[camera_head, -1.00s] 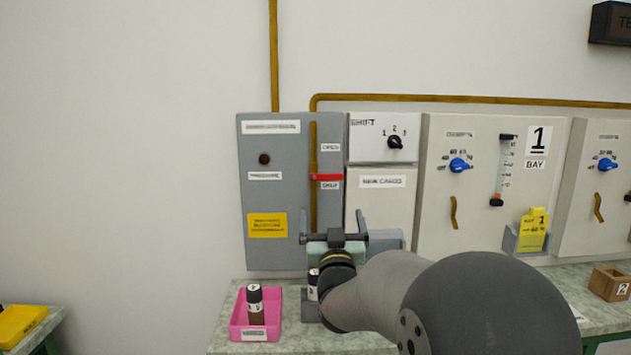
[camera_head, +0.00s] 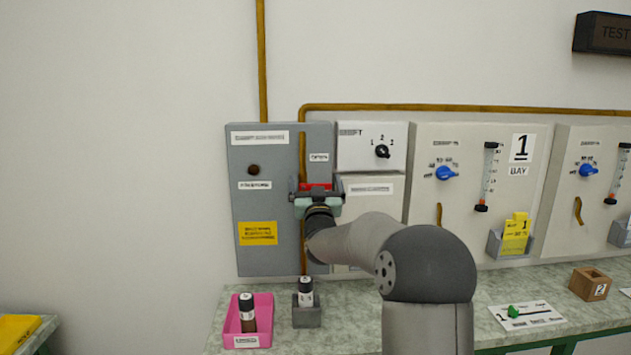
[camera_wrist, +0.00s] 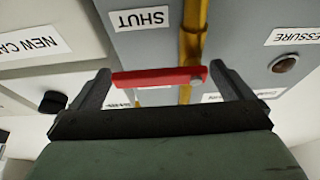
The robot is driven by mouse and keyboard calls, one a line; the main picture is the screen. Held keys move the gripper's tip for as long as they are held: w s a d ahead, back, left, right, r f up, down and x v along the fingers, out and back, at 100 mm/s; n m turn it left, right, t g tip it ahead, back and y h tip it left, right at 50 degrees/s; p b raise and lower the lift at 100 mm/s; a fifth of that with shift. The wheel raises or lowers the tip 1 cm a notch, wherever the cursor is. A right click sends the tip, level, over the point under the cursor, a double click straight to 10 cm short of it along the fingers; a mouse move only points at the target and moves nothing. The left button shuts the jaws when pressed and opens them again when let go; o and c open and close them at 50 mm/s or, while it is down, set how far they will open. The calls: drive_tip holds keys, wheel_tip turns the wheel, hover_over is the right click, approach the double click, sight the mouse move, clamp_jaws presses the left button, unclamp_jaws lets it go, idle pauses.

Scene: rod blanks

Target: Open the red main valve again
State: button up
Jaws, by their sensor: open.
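The red main valve handle (camera_head: 317,186) is on the grey panel (camera_head: 261,204) at the left, largely hidden behind my gripper (camera_head: 316,193) in the head view. In the wrist view the red handle (camera_wrist: 158,78) lies crosswise over the brown pipe (camera_wrist: 193,35), beside the upside-down SHUT label (camera_wrist: 141,19). My gripper (camera_wrist: 163,82) is open in front of it, one finger near each end of the handle. I see no finger closed on it; whether either touches it I cannot tell.
A white panel with a SHIFT knob (camera_head: 382,151) is right of the valve. Bay 1's panel (camera_head: 470,215) lies further right.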

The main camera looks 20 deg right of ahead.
drive_tip(key=shift+w, duration=0.1)
drive_tip(key=c, duration=1.4)
